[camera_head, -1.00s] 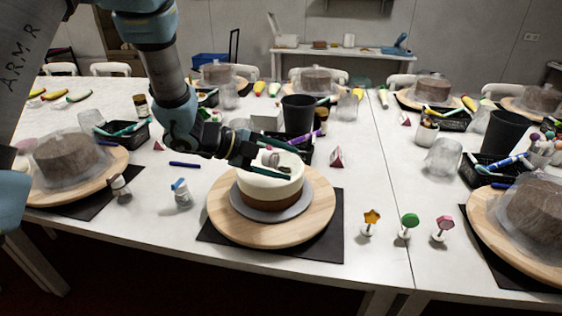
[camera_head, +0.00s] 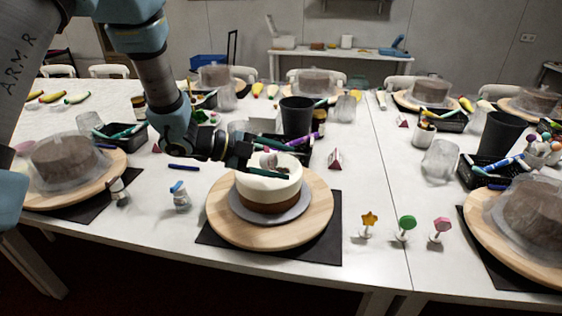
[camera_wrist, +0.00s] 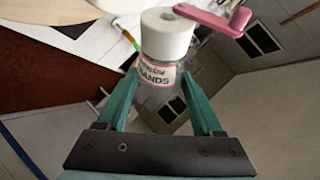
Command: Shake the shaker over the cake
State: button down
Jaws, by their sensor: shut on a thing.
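The cake (camera_head: 268,189), white on top and brown below, stands on a grey disc on the round wooden turntable (camera_head: 222,226). My gripper (camera_head: 270,166) is just above the cake's top in the head view. The wrist view shows its green fingers (camera_wrist: 160,100) shut on a clear shaker (camera_wrist: 157,76) with a printed label, a white cap and a pink crank handle. In the head view the shaker is small and partly hidden by the fingers. I cannot tell whether anything falls from it.
A blue-capped jar (camera_head: 180,196) and another small jar (camera_head: 117,190) stand to the left. A black cup (camera_head: 297,114) and a pen tray are behind the cake. Covered cakes stand on both sides.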

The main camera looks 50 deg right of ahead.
jog(key=shift+s+r, duration=0.15)
jog(key=shift+s, duration=0.25)
jog(key=shift+w, duration=0.45)
jog(key=shift+w+r+g, duration=0.1)
jog(key=shift+w+g, duration=0.05)
jog(key=shift+g, duration=0.25)
